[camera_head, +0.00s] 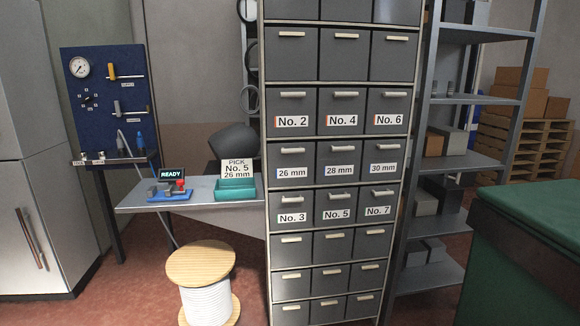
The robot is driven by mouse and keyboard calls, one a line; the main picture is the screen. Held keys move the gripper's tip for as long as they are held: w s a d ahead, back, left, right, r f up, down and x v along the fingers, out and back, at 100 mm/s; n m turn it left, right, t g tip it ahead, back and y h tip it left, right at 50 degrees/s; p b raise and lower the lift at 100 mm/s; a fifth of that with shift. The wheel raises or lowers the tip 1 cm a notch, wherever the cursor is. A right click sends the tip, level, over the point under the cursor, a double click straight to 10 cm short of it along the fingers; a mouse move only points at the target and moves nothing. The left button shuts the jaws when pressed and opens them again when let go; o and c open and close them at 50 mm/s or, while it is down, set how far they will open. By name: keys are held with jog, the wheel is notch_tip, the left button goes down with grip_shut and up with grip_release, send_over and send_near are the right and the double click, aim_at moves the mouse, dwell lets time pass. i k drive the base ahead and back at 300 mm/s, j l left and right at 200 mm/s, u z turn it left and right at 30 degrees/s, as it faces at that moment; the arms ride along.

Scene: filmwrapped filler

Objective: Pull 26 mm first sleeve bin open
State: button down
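The 26 mm bin (291,168) is a grey drawer with a white label and a pale bar handle (291,151) along its top. It is the left one in the fourth row of the tall bin cabinet (265,200). Its front looks flush with its neighbours, so it appears closed. The 28 mm bin (340,166) is to its right and the 30 mm bin (384,164) beyond that. The No. 2 bin (291,116) is above it and the No. 3 bin (292,213) below. My gripper is not in view.
Left of the cabinet, a bench (215,196) holds a teal tray (236,188), a "PICK No. 5 26 mm" card (238,168) and a small "READY" device (172,175). A wooden-topped spool (201,264) stands on the floor before it. A green-covered block (535,235) stands at right.

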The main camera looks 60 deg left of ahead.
aim_at(289, 164)
jog(key=u, duration=2.25)
jog(key=i, duration=1.1)
